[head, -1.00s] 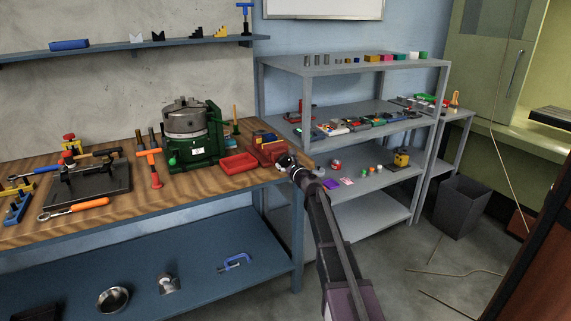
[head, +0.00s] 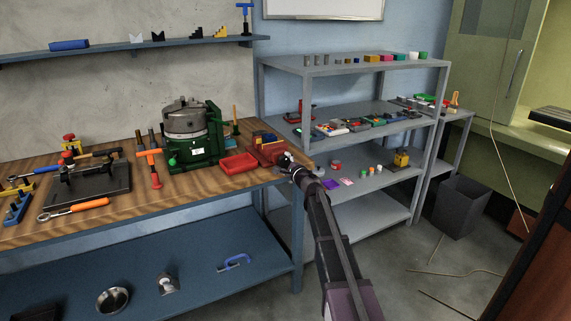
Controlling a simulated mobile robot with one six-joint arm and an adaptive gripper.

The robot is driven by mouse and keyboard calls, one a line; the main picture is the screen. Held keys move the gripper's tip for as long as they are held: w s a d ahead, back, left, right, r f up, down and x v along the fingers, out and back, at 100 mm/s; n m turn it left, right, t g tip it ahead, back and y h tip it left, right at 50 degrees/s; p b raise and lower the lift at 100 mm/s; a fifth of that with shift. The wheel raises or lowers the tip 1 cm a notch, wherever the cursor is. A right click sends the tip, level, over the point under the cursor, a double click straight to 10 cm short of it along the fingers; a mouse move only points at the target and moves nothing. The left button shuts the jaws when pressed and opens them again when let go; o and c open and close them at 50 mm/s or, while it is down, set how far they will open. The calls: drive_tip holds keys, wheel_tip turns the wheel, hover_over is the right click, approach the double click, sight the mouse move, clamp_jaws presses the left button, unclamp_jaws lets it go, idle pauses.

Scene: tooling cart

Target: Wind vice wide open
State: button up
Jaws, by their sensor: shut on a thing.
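The vice (head: 266,153) is a small red block-like body at the right end of the wooden bench, beside the red tray. Blue and yellow pieces show on top of it. My gripper (head: 284,160) is at the vice's right, front end, shut on a part there that looks like its handle. The fingers and the handle are small and mostly hidden by my wrist, so the jaw gap of the vice cannot be made out. My arm reaches up to it from the lower right.
A red tray (head: 238,163) and a green rotary table with a chuck (head: 190,135) stand left of the vice. An orange-handled tool (head: 92,203) lies near the bench's front edge. A grey shelf unit (head: 345,68) with small parts stands behind my arm.

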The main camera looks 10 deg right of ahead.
drive_tip(key=n, duration=0.6)
drive_tip(key=shift+w, duration=0.1)
drive_tip(key=n, duration=0.7)
idle(0.4)
drive_tip(key=o, duration=1)
drive_tip(key=shift+s, duration=0.2)
drive_tip(key=v, duration=1.1)
drive_tip(key=shift+s, duration=0.35)
